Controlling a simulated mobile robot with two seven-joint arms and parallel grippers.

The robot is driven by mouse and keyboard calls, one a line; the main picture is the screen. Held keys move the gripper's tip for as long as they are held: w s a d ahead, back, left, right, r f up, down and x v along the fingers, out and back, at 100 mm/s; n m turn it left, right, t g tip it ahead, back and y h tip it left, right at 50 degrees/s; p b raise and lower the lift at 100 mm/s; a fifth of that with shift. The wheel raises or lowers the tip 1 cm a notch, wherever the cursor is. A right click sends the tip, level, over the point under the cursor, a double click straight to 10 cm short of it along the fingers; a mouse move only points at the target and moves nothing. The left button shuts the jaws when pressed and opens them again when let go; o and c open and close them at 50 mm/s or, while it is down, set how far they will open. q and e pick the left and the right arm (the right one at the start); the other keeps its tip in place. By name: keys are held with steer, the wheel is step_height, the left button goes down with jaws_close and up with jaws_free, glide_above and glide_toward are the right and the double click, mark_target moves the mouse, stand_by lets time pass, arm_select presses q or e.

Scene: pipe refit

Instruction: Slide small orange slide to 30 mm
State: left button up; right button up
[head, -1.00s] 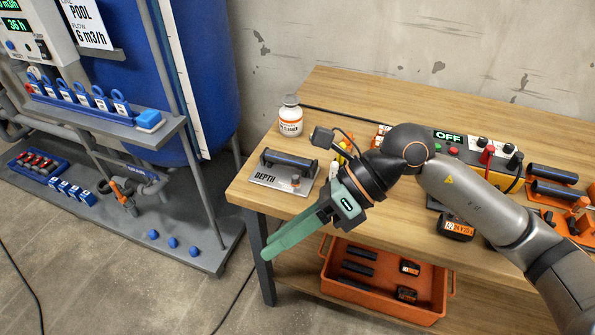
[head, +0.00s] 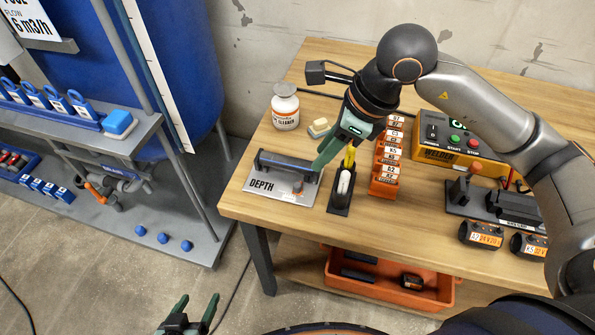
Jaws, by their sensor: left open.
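The depth gauge is a grey plate (head: 262,197) marked DEPTH, near the table's left corner. A dark bar (head: 285,164) lies along its back. The small orange slide (head: 298,188) sits in front of the bar towards the right end; its scale reading is too small to make out. My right gripper (head: 319,168) points down and left, its fingertips by the bar's right end, above or behind the slide. Its fingers overlap in this view, so its opening and any contact are unclear. My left gripper (head: 197,304) is open and empty at the bottom edge, away from the table.
A dark holder (head: 341,196) with yellow-handled tool stands just right of the gauge. An orange rack of labelled tags (head: 384,187) is beyond it. A white cleaner bottle (head: 285,108) and a sponge (head: 318,128) stand behind. An orange crate (head: 340,285) is below.

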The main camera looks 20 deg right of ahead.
mark_target(297, 184)
steer(key=x, duration=1.1)
steer(key=shift+s+f+b, duration=0.1)
steer(key=shift+f+b, duration=0.05)
steer(key=shift+b, duration=0.2)
jaws_close()
stand_by(0.8)
